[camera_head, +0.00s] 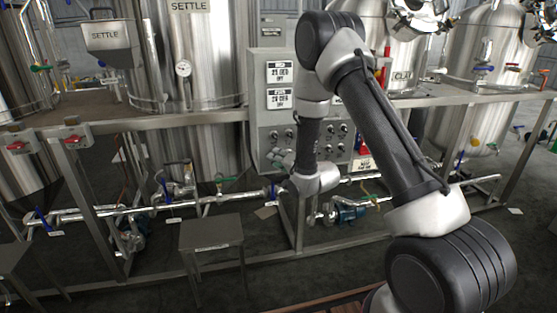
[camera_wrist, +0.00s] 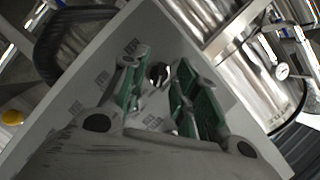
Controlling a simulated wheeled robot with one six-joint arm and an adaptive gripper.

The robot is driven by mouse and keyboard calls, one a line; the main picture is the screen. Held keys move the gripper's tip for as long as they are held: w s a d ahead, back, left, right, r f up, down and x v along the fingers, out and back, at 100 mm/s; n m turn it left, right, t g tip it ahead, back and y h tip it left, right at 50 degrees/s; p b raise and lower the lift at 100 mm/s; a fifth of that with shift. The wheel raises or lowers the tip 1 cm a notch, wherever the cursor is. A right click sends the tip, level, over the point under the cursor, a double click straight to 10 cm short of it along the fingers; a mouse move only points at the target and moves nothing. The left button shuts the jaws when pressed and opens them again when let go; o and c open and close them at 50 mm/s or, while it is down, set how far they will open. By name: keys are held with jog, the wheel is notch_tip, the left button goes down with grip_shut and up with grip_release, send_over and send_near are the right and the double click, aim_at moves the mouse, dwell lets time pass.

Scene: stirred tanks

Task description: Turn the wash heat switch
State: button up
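The lettering by the knobs is too small to read, so I cannot tell which is the wash heat switch. My gripper (camera_head: 280,160) is at the panel's lower left, partly hidden by my arm. In the wrist view my gripper (camera_wrist: 161,62) has its two green-padded fingers apart, facing the panel face (camera_wrist: 185,48). A dark knob (camera_wrist: 157,74) shows between the fingers; I cannot tell whether they touch it.
Steel settle tanks (camera_head: 200,60) stand left of the panel, with more tanks at right. A steel rail (camera_head: 170,120) and low pipes with blue valve handles (camera_head: 168,190) run in front. A small metal stool (camera_head: 210,232) stands on the floor. A yellow button (camera_wrist: 12,117) shows at left.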

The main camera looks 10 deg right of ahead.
grip_shut()
jog(key=n+h, duration=0.3)
jog(key=n, duration=0.2)
jog(key=a+n+h, duration=0.1)
jog(key=n+h, duration=0.3)
jog(key=n, duration=0.2)
jog(key=n+h, duration=0.3)
jog(key=n, duration=0.2)
jog(key=shift+a+n+h, duration=0.2)
jog(key=shift+n+h, duration=0.2)
dwell(0.8)
dwell(0.5)
grip_release()
